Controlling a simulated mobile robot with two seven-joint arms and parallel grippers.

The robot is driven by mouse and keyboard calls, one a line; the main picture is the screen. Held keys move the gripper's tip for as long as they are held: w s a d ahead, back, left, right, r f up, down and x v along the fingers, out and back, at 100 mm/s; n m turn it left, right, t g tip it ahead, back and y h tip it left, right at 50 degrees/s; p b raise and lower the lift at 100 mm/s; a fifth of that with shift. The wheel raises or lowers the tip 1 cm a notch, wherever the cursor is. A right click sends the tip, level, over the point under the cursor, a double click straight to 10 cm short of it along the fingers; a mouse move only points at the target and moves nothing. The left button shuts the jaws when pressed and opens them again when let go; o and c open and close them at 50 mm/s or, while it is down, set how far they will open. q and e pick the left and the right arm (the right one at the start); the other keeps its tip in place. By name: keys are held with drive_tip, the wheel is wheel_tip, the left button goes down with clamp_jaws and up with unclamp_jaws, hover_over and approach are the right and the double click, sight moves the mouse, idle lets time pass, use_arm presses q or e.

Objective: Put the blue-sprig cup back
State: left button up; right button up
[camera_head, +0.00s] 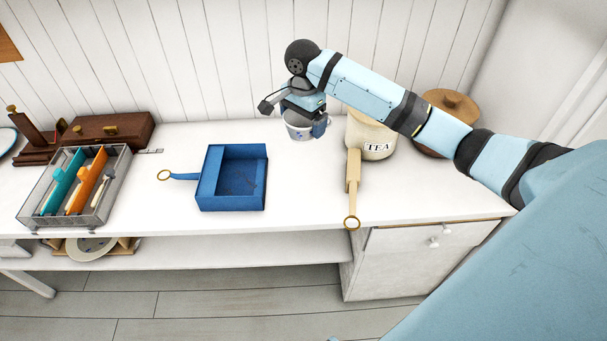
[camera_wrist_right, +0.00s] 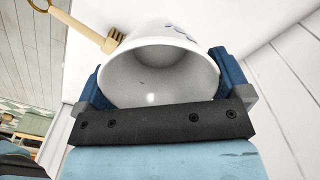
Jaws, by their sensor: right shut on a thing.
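The white cup (camera_head: 298,131) with a bluish mark on its side is in my right gripper (camera_head: 304,122), above the back of the white counter. In the right wrist view my right gripper (camera_wrist_right: 165,88) has its blue finger pads on both sides of the cup (camera_wrist_right: 160,72), whose open mouth faces the camera. The cup is empty inside. Whether the cup touches the counter is not clear. My left gripper is not in view.
A blue dustpan (camera_head: 232,178) lies left of centre. A cutlery tray (camera_head: 102,203) and wooden box (camera_head: 110,130) are at left. The white counter (camera_head: 310,190) is clear between dustpan and brush.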

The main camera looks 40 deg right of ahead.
drive_tip(key=shift+f+b, duration=0.45)
drive_tip(key=shift+f, duration=8.35)
drive_tip(key=o, duration=0.7)
drive_tip(key=shift+f, duration=0.15)
wheel_tip(320, 180, up, 12)
drive_tip(key=shift+r+p, duration=0.2)
drive_tip(key=shift+p, duration=0.15)
